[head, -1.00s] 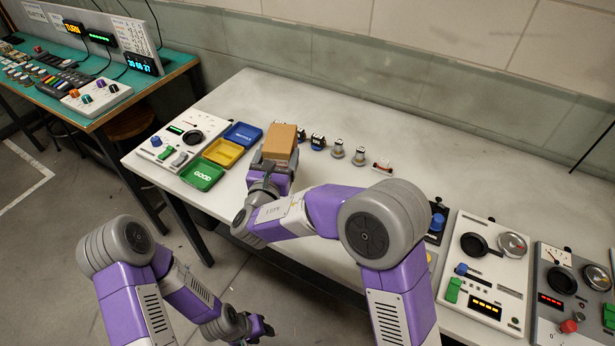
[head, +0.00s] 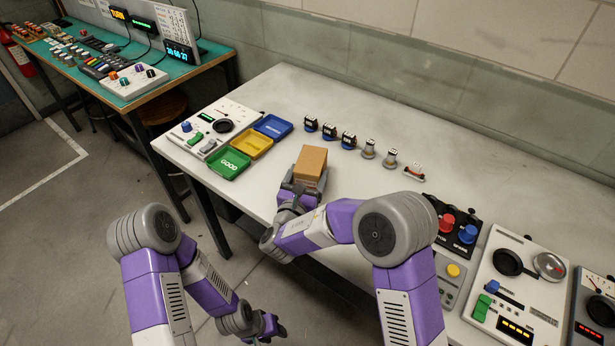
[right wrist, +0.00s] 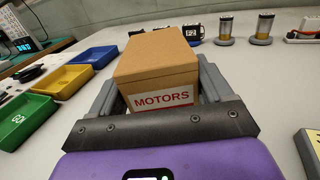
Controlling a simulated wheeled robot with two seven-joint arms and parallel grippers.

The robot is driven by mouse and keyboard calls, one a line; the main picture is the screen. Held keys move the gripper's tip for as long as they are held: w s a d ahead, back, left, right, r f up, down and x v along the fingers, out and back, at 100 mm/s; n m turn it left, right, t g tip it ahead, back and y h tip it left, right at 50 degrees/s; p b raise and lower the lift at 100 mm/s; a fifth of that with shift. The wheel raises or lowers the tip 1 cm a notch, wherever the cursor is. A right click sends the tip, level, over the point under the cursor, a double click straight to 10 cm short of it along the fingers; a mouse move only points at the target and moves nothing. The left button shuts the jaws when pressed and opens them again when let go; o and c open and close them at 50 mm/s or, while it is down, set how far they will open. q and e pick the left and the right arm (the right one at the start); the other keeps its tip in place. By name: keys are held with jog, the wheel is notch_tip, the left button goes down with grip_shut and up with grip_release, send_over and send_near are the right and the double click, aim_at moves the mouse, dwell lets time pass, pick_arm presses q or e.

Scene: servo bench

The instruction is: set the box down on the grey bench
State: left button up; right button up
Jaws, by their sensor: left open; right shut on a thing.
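The brown cardboard box (head: 311,163) is in my right gripper (head: 299,190), over the front part of the pale grey bench (head: 370,103). In the right wrist view the box (right wrist: 157,58) has a "MOTORS" label and sits between the two fingers of my right gripper (right wrist: 160,95). The box looks level. I cannot tell whether its underside touches the bench; the gripper hides its lower part. My left gripper (head: 272,328) is open and empty, low in front of the bench, away from the box.
Green (head: 229,163), yellow (head: 253,145) and blue (head: 273,126) trays lie left of the box. Several small motors (head: 329,132) stand in a row behind it. Control panels (head: 512,280) fill the bench's right end.

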jog(key=o, duration=1)
jog(key=shift+o, duration=0.3)
jog(key=shift+r+p, duration=0.15)
jog(key=shift+p, duration=0.15)
jog(key=p+v, duration=0.1)
jog(key=v, duration=1.1)
